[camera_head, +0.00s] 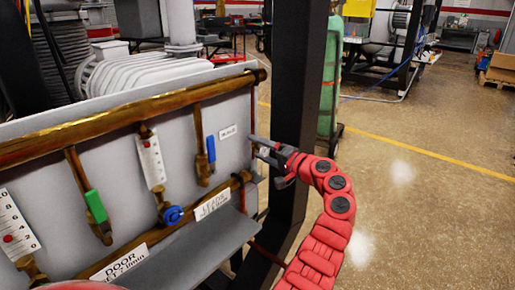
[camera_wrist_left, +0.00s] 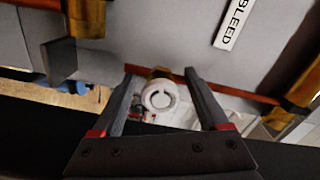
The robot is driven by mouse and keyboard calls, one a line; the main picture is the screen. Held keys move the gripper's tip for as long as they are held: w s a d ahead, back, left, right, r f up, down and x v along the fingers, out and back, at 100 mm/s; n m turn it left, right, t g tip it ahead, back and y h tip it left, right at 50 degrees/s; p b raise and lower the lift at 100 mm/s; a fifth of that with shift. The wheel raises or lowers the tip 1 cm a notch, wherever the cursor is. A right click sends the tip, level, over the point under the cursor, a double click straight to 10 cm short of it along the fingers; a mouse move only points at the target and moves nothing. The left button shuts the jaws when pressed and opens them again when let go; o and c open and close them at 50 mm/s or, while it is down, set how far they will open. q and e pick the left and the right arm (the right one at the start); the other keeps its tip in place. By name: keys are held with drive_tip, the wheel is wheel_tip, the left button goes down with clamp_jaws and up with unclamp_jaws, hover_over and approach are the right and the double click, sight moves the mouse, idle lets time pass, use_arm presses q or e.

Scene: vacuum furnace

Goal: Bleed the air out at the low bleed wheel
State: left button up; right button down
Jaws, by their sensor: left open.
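In the left wrist view a small white round wheel (camera_wrist_left: 160,96) with a brass part behind it shows between my left gripper's fingers (camera_wrist_left: 160,72). A BLEED label (camera_wrist_left: 235,18) is above it on the grey panel. The fingers are spread, with a finger on each side of the wheel; I cannot tell whether either touches it. In the head view my left gripper (camera_head: 255,147) is at the right end of the panel, just right of the BLEED label (camera_head: 228,132). There the wheel is mostly hidden by the gripper. My right gripper is not in view.
The grey panel (camera_head: 110,160) carries brass pipes, a green lever (camera_head: 96,206), a blue lever (camera_head: 211,148) and a blue wheel (camera_head: 173,214). A ledge (camera_head: 190,255) juts out below. A dark post (camera_head: 294,100) stands close behind my gripper. The floor at right is open.

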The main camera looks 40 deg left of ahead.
use_arm(q)
drive_tip(key=s+d+p, duration=0.1)
drive_tip(key=d+p, duration=0.1)
drive_tip(key=d, duration=1.4)
drive_tip(key=shift+s+d, duration=0.15)
drive_tip(key=shift+d, duration=0.2)
